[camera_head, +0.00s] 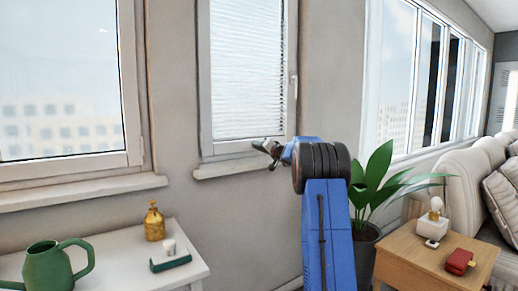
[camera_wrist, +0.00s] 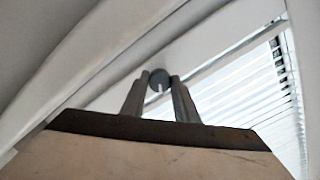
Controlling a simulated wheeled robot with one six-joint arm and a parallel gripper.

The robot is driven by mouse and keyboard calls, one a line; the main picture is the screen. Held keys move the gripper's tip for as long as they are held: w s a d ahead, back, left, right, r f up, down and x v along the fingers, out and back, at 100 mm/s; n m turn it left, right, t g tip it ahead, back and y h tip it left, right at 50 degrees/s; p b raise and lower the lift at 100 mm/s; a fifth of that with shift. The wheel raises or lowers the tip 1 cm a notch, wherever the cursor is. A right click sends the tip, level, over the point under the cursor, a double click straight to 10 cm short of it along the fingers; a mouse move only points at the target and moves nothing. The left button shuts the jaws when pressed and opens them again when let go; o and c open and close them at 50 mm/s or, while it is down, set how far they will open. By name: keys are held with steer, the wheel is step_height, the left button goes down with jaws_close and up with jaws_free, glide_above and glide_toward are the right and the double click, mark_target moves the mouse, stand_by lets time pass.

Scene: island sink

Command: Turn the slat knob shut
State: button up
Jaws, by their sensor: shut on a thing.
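The slat knob (camera_wrist: 159,77) is a small round grey knob with a pale mark, on the lower frame of the narrow window in the wrist view. My gripper (camera_wrist: 160,88) has one finger on each side of it and is shut on it. In the head view my gripper (camera_head: 265,147) is at the bottom edge of the slatted window and hides the knob there. The slats (camera_head: 245,70) hang behind the glass in the head view. They also show at the right of the wrist view (camera_wrist: 255,90), with light between them.
A window sill (camera_head: 235,167) juts out just below my gripper. A white table (camera_head: 115,262) at lower left holds a green watering can (camera_head: 50,268) and a golden bottle (camera_head: 154,223). A potted plant (camera_head: 375,190) and a wooden side table (camera_head: 425,265) stand at right.

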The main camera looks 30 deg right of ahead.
steer(key=m, duration=1.9)
steer(key=shift+d, duration=0.1)
steer(key=m, duration=0.3)
steer(key=shift+m, duration=0.4)
steer(key=m, duration=0.6)
steer(key=shift+m, duration=0.4)
steer(key=o, duration=1.1)
steer(key=shift+c, duration=0.2)
